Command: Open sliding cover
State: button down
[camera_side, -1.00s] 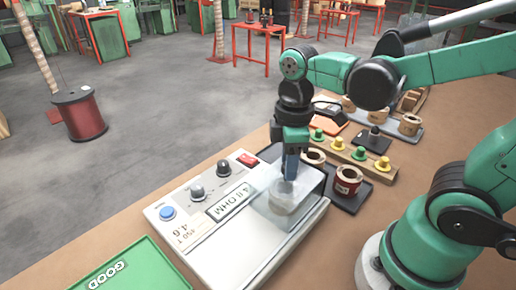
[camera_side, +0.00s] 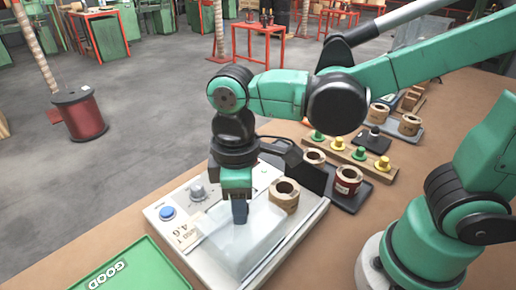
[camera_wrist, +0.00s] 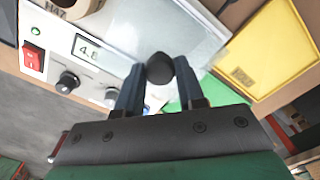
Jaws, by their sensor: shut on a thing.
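The test device (camera_side: 285,245) is a light grey box with knobs, a blue button and a display. Its sliding cover (camera_side: 245,245) is a clear pane lying over the device top, toward the side nearest the green tray; it also shows in the wrist view (camera_wrist: 185,28). My gripper (camera_side: 240,215) is over the cover, its fingers shut on the dark round cover knob (camera_wrist: 160,69). A tan coil (camera_side: 285,197) sits on the device, uncovered, beside the pane; part of it shows at the top left of the wrist view (camera_wrist: 78,5).
A green tray marked GOOD (camera_side: 115,268) lies at the front left. A yellow tray (camera_wrist: 268,55) shows in the wrist view. A dark tray with coils (camera_side: 348,200) and a wooden rack with coloured pegs (camera_side: 360,153) stand on the right.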

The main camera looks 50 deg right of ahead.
jog(key=shift+a, duration=0.55)
jog(key=c, duration=0.5)
grip_release()
jog(key=shift+c, duration=0.2)
jog(key=shift+r, duration=2.85)
jog(key=w+d+f+m+t, duration=0.1)
jog(key=d+m+t, duration=0.2)
jog(key=d, duration=0.3)
jog(key=w+d+f+m+t, duration=0.1)
jog(key=d+f+m+t, duration=0.1)
jog(key=d+m+t, duration=0.2)
jog(key=d+m, duration=0.2)
jog(key=d, duration=0.1)
jog(key=shift+w+d, duration=0.3)
jog(key=shift+w, duration=0.05)
